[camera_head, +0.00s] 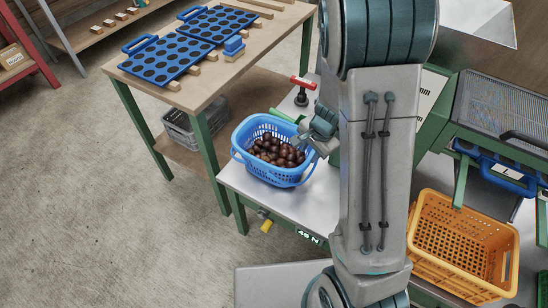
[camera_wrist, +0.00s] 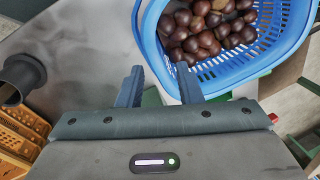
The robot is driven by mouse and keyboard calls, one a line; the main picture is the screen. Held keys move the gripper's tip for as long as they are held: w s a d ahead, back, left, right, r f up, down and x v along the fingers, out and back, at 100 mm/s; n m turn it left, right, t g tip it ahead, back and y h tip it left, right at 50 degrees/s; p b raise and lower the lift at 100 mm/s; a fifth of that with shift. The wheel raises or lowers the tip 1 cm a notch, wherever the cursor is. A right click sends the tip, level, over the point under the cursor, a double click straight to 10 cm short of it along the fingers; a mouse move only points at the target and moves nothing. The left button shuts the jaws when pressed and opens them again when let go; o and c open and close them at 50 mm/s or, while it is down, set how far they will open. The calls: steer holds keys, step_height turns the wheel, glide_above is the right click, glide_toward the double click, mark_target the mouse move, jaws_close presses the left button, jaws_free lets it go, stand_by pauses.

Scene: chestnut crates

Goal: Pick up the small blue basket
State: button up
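The small blue basket (camera_head: 268,174) stands upright on the light metal tabletop in the head view, holding many brown chestnuts (camera_head: 275,150). My gripper (camera_head: 306,142) is at the basket's right side, partly hidden by my arm. In the wrist view, the basket (camera_wrist: 232,76) fills the upper right, and its chestnuts (camera_wrist: 200,30) show inside. My gripper (camera_wrist: 159,72) is open there, its two fingers apart. A curved blue handle or rim part of the basket reaches down toward the gap between the fingers. I cannot tell whether either finger touches it.
The metal tabletop (camera_head: 305,208) carries a red-topped clamp-like tool (camera_head: 302,88) behind the basket. A wooden table (camera_head: 190,90) with blue perforated trays (camera_head: 168,60) stands left. An orange crate (camera_head: 462,240) is at lower right. A dark cylinder (camera_wrist: 20,75) shows at the wrist view's left.

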mark_target(305, 161)
steer(key=b+x, duration=0.1)
steer(key=x, duration=0.3)
steer(key=b+x, duration=0.1)
steer(key=x, duration=0.4)
steer(key=shift+s+a+b, duration=0.15)
steer(key=shift+s+b, duration=0.05)
steer(key=shift+b, duration=0.15)
jaws_close()
steer(key=shift+w+r, duration=0.1)
steer(key=shift+r, duration=0.05)
stand_by(0.9)
